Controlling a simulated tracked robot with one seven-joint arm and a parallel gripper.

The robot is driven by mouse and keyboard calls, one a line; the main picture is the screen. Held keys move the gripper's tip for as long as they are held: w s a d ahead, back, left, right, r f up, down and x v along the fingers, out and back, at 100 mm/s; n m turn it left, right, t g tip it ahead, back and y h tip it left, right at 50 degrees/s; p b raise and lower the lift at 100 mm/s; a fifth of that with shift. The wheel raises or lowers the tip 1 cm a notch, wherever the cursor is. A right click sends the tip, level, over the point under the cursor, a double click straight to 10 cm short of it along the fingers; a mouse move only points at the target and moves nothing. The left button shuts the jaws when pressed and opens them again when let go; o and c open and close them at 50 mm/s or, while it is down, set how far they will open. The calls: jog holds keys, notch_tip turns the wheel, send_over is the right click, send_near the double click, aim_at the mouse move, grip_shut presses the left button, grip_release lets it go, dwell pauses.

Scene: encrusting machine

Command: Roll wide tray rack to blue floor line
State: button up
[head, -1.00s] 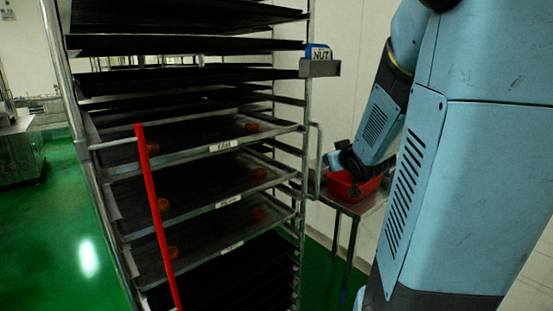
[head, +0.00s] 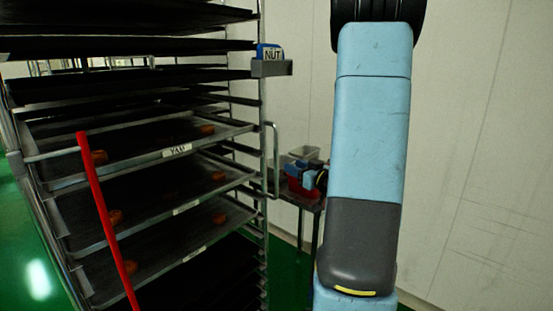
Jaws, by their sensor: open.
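The wide tray rack (head: 264,190) is a tall metal frame that fills the left half of the head view, with its base out of view. A looped metal handle (head: 276,160) stands out from its right upright. My gripper (head: 318,178) shows small and dark beside the right side of the rack, near a red bin and partly behind my arm. It is apart from the handle in the picture and is open, with its fingers hard to make out. No blue floor line shows in this view.
A red bar (head: 107,220) slants across the rack's front. Dark trays with several brown pieces sit on its levels. A blue NUT tag (head: 270,53) sits in a holder on the upright. A small table with a red bin (head: 300,188) stands behind, against the pale wall. Green floor (head: 38,270) is open at left.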

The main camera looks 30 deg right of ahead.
aim_at(278, 158)
jog(key=w, duration=0.3)
jog(key=w+a, duration=0.1)
jog(key=w, duration=0.6)
jog(key=shift+w+a, duration=0.3)
grip_shut()
